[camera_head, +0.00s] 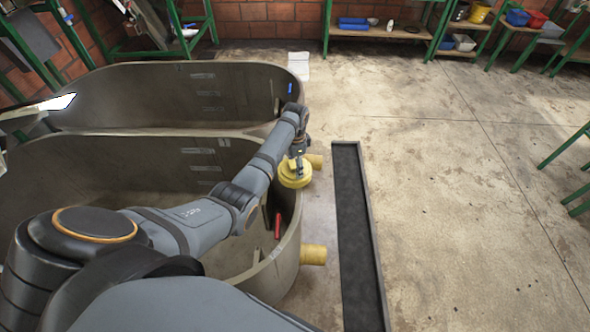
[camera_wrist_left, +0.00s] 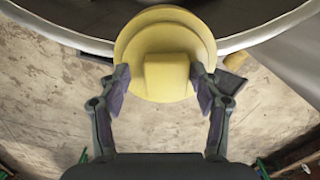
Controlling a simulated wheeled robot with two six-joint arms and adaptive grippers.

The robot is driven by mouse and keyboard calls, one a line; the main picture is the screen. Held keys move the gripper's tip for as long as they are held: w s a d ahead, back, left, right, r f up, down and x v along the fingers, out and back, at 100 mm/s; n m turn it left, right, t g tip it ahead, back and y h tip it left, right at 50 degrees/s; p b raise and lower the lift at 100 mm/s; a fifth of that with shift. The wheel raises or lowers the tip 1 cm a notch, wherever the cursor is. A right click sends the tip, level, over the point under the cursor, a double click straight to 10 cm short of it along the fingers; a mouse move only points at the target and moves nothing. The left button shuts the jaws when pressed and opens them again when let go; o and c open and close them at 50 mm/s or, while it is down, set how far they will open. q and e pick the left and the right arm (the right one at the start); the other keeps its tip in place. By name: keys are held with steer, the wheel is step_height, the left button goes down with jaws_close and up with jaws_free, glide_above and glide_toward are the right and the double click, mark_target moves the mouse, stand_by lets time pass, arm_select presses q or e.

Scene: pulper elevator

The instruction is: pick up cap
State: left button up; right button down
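The yellow round cap (camera_head: 294,173) shows in the head view at the end of my left arm, near the rim of the nearer tank. In the left wrist view the cap (camera_wrist_left: 166,50) has a wide disc and a raised block in its middle. My left gripper (camera_wrist_left: 163,82) has one finger on each side of the block. The fingertips overlap the cap's face at both sides. A gap seems to show between the fingers and the block, but contact is hard to tell. My right gripper is not in view.
Two large grey tanks (camera_head: 200,92) stand at the left. Yellow pipe stubs (camera_head: 313,254) stick out of their right ends. A dark floor channel (camera_head: 358,235) runs beside them. Green-framed shelves (camera_head: 378,32) line the back wall. The floor at the right is open.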

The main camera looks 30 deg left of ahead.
arm_select(q)
steer(key=shift+s+f, duration=0.2)
steer(key=c, duration=0.5)
steer(key=shift+f, duration=0.1)
steer(key=shift+w+a+r, duration=0.1)
steer(key=shift+r, duration=0.25)
jaws_close()
steer(key=r, duration=0.2)
steer(key=shift+d+r, duration=0.2)
steer(key=shift+r, duration=0.2)
steer(key=s+d+r+p, duration=0.5)
steer(key=s+d+r, duration=0.4)
steer(key=d, duration=0.1)
steer(key=shift+r, duration=0.3)
steer(key=shift+s+a, duration=0.1)
